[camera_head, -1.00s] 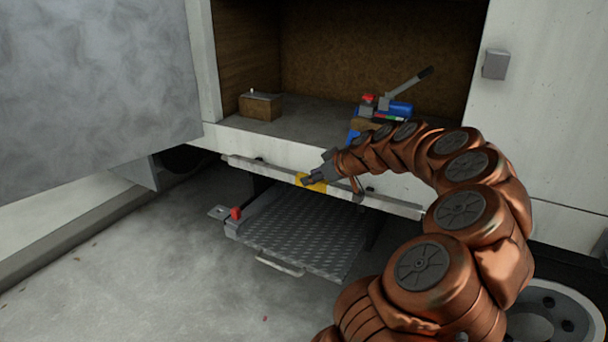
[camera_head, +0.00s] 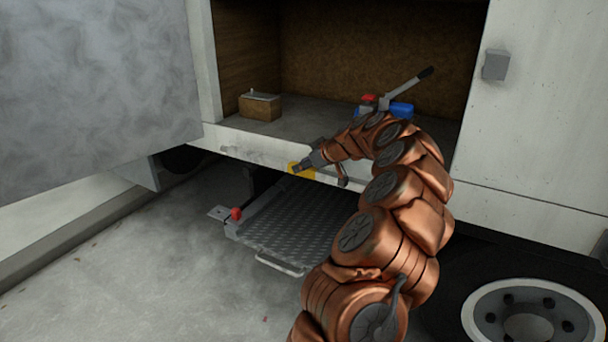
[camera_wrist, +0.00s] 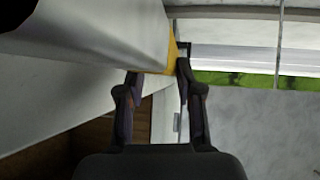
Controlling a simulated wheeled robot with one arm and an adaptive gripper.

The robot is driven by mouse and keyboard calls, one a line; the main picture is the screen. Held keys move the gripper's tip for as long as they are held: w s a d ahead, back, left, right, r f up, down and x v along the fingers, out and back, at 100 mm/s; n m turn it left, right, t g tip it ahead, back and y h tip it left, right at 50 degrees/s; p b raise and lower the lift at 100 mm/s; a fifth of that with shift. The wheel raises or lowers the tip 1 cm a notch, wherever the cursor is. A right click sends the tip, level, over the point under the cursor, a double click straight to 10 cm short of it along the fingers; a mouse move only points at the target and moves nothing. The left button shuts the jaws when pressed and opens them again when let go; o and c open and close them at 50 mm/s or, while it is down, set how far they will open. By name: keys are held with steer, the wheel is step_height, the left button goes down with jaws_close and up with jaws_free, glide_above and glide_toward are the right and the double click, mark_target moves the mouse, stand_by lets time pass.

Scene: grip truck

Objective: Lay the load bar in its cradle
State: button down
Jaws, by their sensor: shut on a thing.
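The load bar's yellow band (camera_head: 294,169) shows at my gripper (camera_head: 300,166), in front of the pale locker sill. The bar's grey length is hard to tell apart from the sill. In the wrist view, my gripper (camera_wrist: 158,70) is shut on a grey body with a yellow band (camera_wrist: 172,55), the load bar, which runs large to the upper left. A brown block (camera_head: 260,106) with a metal piece on top stands at the left inside the locker. I cannot tell whether it is part of the cradle. My arm hides part of the locker's right side.
A red and blue tool with a lever (camera_head: 402,92) stands on the right of the locker floor. A grey tread-plate step (camera_head: 300,232) with a red knob (camera_head: 236,213) juts out below the sill. A large grey door (camera_head: 95,95) stands at left. Open paving lies in front.

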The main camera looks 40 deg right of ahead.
mark_target(304, 173)
steer(key=shift+f, duration=1.55)
steer(key=shift+f, duration=0.1)
steer(key=c, duration=0.7)
jaws_free()
steer(key=shift+c, duration=0.2)
